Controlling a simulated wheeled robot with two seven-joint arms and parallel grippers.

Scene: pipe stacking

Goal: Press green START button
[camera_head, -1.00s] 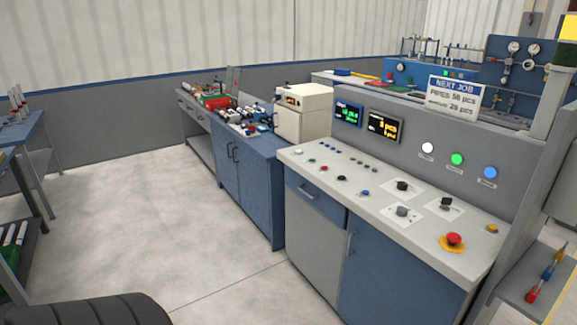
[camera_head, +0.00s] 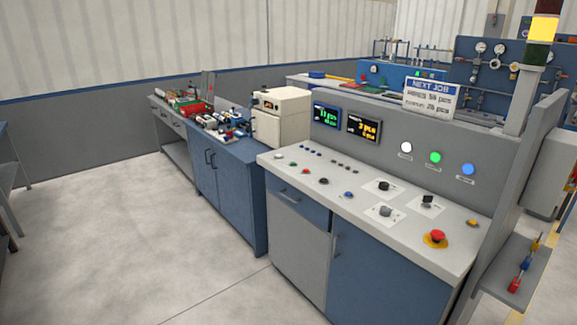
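A grey control console (camera_head: 365,240) with a light top and blue doors stands at centre right. A small green button (camera_head: 279,157) sits near the left end of its sloping top, beside a small red button (camera_head: 293,167). A round, glowing green light or button (camera_head: 435,157) is on the upright back panel, between a white one (camera_head: 406,147) and a blue one (camera_head: 468,169). Their labels are too small to read, so I cannot tell which green one is marked START. Neither of my grippers is in view.
A red mushroom button (camera_head: 437,236) on a yellow base and black knobs (camera_head: 385,211) are on the console top. A cream box (camera_head: 281,117) stands left of the displays. A shelf (camera_head: 512,277) juts out at right. The floor (camera_head: 120,230) is clear at left.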

